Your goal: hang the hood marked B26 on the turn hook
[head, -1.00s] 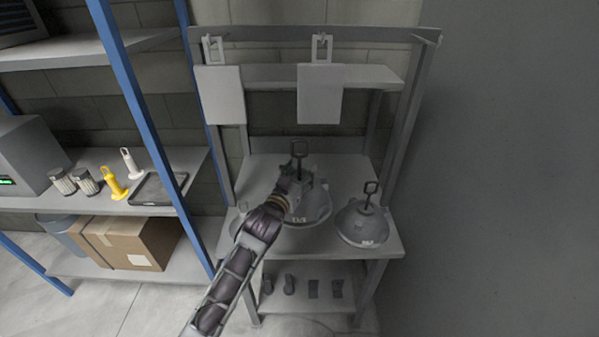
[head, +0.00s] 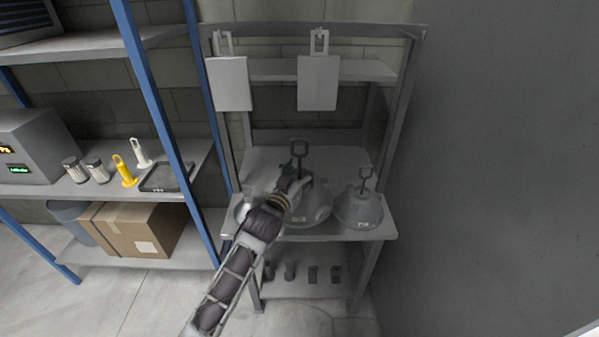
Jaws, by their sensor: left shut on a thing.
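My left gripper (head: 294,184) is shut at the upper part of the middle grey hood (head: 313,209), just under its dark loop handle (head: 299,149). My gripper hides part of this hood. A second grey hood (head: 359,211) with a dark loop stands upright to its right on the stand's worktop. A third rounded grey shape, probably another hood (head: 243,206), is partly hidden behind my left arm. The hoods' labels are too small to read. Which fitting is the turn hook I cannot tell. My right gripper is not in view.
Two flat grey panels (head: 230,85) (head: 318,85) hang from the stand's top rail (head: 370,32). A plain grey wall fills the right.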

